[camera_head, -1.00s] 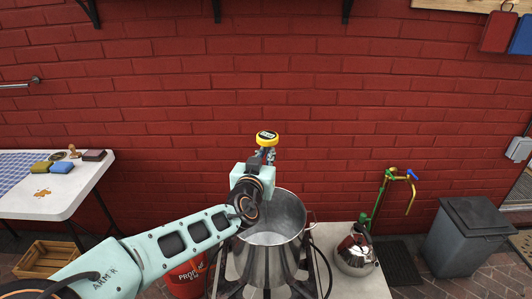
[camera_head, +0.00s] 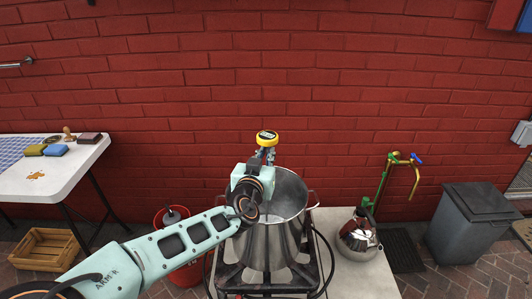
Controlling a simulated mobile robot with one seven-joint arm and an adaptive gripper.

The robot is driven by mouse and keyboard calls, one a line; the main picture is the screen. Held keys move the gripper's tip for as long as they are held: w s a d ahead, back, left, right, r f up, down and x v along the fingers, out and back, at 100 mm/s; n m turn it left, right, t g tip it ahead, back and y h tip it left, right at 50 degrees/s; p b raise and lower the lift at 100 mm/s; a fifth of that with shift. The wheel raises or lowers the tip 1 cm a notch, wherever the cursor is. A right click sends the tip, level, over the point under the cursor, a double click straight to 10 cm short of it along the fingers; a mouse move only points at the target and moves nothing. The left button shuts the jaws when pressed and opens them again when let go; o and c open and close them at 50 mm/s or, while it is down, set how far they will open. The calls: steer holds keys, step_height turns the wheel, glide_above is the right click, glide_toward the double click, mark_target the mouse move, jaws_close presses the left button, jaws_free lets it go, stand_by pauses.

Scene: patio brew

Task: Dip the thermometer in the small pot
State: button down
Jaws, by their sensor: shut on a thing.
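A tall steel pot (camera_head: 286,240) stands on a burner frame, open at the top. My wrist is in front of the left part of its rim, and the gripper shows above and behind it. It is the only pot I see.
A kettle (camera_head: 359,236) stands on a pale surface right of the pot. A red bucket (camera_head: 176,270) is to its left. A white table (camera_head: 70,187) is at the left, above a wooden crate (camera_head: 42,246). A tap (camera_head: 396,172) and a grey bin (camera_head: 470,226) are at the right.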

step_height(320, 180, down, 12)
steer(key=b, duration=0.9)
steer(key=shift+r, duration=0.1)
stand_by(6.5)
